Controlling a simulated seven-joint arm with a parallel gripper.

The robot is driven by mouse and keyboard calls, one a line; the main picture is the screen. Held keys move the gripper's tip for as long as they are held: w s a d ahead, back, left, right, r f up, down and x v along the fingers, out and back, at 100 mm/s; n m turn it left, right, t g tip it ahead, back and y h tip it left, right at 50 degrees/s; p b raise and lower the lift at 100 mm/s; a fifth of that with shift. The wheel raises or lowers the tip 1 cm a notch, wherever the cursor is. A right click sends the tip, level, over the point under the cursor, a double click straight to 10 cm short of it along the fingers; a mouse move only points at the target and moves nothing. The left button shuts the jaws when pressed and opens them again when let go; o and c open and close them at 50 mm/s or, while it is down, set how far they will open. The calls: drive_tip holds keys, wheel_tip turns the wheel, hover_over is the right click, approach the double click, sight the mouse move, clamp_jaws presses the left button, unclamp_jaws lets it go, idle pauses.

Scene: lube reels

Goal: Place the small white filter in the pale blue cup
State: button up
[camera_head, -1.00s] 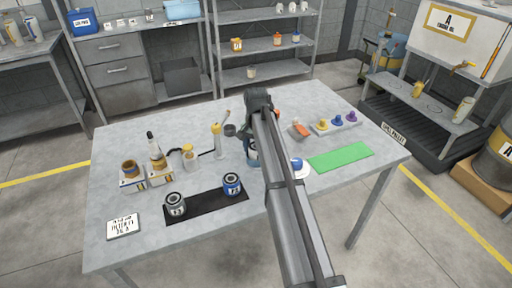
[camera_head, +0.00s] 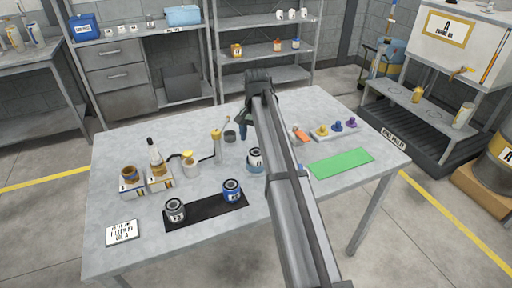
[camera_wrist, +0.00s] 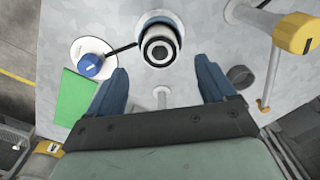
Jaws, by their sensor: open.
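A small round white piece with a dark ring on its upper end (camera_head: 255,158) stands near the middle of the table, partly behind my arm. In the wrist view this dark-ringed piece (camera_wrist: 159,46), likely the filter, shows from above with a wider pale rim (camera_wrist: 143,22) around it, likely the cup. I cannot tell how deep it sits. My gripper (camera_head: 244,130) is open and empty, beyond it on the far side. In the wrist view the fingers (camera_wrist: 163,78) are spread wide, with the piece ahead of them and apart from both.
A blue knob on a white disc (camera_wrist: 90,65) is beside it. A green mat (camera_head: 341,162) lies to the right. A yellow-topped pump (camera_head: 217,143) and grey ring cup (camera_head: 230,136) stand left.

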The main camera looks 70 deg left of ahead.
sight(256, 152)
drive_tip(key=shift+r, duration=2.25)
drive_tip(key=shift+c, duration=0.5)
